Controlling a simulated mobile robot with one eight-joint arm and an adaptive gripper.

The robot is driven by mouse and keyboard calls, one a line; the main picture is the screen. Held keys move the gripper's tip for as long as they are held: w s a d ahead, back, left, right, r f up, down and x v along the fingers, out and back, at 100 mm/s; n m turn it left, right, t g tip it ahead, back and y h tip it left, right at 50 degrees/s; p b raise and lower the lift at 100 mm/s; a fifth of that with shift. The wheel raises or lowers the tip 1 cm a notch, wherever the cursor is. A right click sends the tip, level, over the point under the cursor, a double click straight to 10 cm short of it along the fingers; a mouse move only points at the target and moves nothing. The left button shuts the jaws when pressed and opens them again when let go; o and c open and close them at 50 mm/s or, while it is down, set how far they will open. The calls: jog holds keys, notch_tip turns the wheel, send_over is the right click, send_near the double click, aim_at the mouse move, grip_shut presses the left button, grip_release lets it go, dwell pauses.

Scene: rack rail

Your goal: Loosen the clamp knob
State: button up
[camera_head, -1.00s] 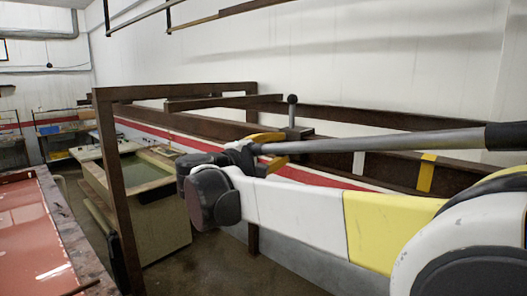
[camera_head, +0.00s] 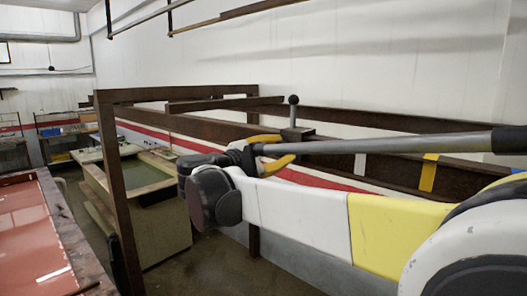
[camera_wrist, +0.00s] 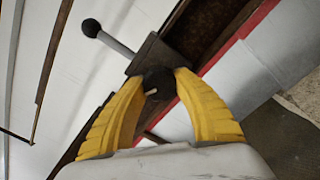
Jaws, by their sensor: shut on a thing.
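The clamp is a dark block (camera_wrist: 157,55) on the brown rail (camera_head: 390,119). It also shows in the head view (camera_head: 298,133). A grey handle with a black ball (camera_wrist: 91,27) sticks out of it, and the ball stands upright above the rail in the head view (camera_head: 293,99). The round black clamp knob (camera_wrist: 159,83) with a small pale mark is on the block's near face. My gripper (camera_wrist: 162,80) has its yellow fingertips on both sides of the knob, shut on it. In the head view my gripper (camera_head: 276,150) hides the knob.
A brown upright frame (camera_head: 113,190) stands left of my arm. Behind it is a tub with a greenish top (camera_head: 142,174). A table with a red top (camera_head: 32,230) is at the lower left. A white wall (camera_head: 380,60) is close behind the rail.

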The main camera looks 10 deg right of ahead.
dwell(0.3)
jog(key=o, duration=1.2)
jog(key=shift+c, duration=0.2)
jog(key=v, duration=1.2)
jog(key=shift+w, duration=0.1)
